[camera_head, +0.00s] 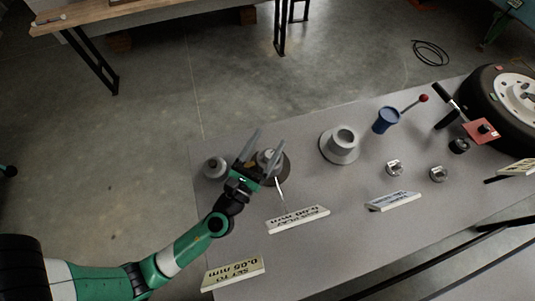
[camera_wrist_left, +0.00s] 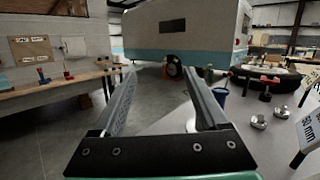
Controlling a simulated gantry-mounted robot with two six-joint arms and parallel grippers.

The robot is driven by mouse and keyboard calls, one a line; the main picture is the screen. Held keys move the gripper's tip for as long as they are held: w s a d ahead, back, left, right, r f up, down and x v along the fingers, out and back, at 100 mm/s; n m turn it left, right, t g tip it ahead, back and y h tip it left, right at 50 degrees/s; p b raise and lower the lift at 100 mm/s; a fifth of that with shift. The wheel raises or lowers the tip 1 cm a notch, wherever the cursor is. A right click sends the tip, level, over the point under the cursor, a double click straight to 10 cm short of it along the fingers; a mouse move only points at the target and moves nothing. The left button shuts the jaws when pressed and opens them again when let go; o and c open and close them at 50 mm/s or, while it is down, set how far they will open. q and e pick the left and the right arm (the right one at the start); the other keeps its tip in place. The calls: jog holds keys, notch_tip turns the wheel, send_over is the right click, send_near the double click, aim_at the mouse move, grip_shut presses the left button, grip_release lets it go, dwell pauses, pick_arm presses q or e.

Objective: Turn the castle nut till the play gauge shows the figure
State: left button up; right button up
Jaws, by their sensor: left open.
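My left gripper (camera_head: 268,145) is open over a round hub with a dark disc (camera_head: 284,170) on the grey bench. A light metal centre (camera_head: 267,158) shows between the fingers; the gripper partly hides it, and I cannot make out the castle nut there. In the left wrist view the open fingers (camera_wrist_left: 163,85) have nothing between them. The play gauge card (camera_head: 298,219) appears upside down and seems to read 0.00 mm. A second card (camera_head: 233,273), also upside down, reads set to 0.05 mm. My right gripper is not in view.
A small grey round part (camera_head: 215,168) stands left of the hub. To the right are a grey flanged cup (camera_head: 340,144), a blue cup (camera_head: 386,120), two small metal parts, another card (camera_head: 393,201) and a wheel (camera_head: 508,100). The bench front is fairly clear.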

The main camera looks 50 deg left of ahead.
pick_arm(q)
jog(key=m+g+h+b, duration=0.1)
jog(key=g+b, duration=0.1)
jog(key=b, duration=0.3)
send_near(268, 158)
jog(key=x, duration=1.2)
jog(key=shift+a, duration=0.1)
grip_shut()
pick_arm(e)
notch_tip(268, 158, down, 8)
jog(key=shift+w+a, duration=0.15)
